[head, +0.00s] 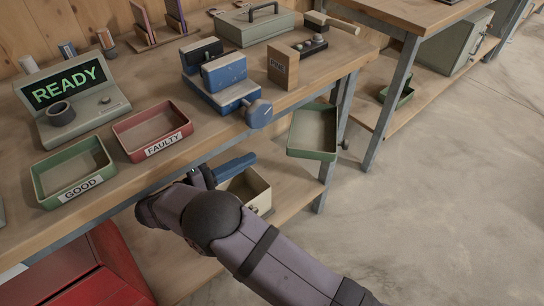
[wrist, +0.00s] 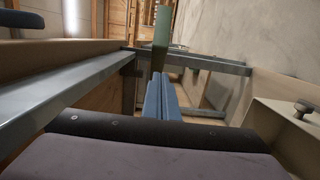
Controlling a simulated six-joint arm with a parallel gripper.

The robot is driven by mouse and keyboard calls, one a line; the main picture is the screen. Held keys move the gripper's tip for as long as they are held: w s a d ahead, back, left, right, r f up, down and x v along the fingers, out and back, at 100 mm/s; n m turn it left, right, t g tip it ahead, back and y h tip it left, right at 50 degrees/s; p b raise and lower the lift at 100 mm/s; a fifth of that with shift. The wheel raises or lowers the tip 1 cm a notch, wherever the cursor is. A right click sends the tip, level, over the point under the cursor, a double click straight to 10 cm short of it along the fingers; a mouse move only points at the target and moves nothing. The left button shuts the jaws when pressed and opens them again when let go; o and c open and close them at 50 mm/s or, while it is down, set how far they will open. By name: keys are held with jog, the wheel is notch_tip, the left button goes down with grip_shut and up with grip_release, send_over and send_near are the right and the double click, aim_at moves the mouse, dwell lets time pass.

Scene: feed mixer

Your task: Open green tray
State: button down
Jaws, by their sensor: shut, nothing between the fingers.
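An open-topped green tray (head: 311,156) juts out past the front right edge of the workbench in the head view; its inside looks empty. I cannot tell what holds it up. A green upright piece (wrist: 162,28) shows beyond my fingertips in the wrist view, perhaps the same tray. My gripper (head: 250,157) has blue fingers, shut and empty, below the bench's front edge and to the left of the tray, pointing toward it with a gap between. In the wrist view my gripper (wrist: 157,76) also shows shut. Another green tray (head: 66,190), labelled GOOD, sits on the bench at left.
A metal leg (head: 328,172) stands beneath the tray. Floor at right is clear.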

aim_at(290, 154)
jog(key=w+d, duration=0.2)
jog(key=d, duration=0.5)
dwell(0.6)
jog(key=shift+s+d+n+t+y+p, duration=0.3)
jog(key=shift+s+d+p, duration=0.15)
jog(key=shift+d+p, duration=0.1)
jog(key=shift+s+d, duration=0.15)
jog(key=shift+d, duration=0.1)
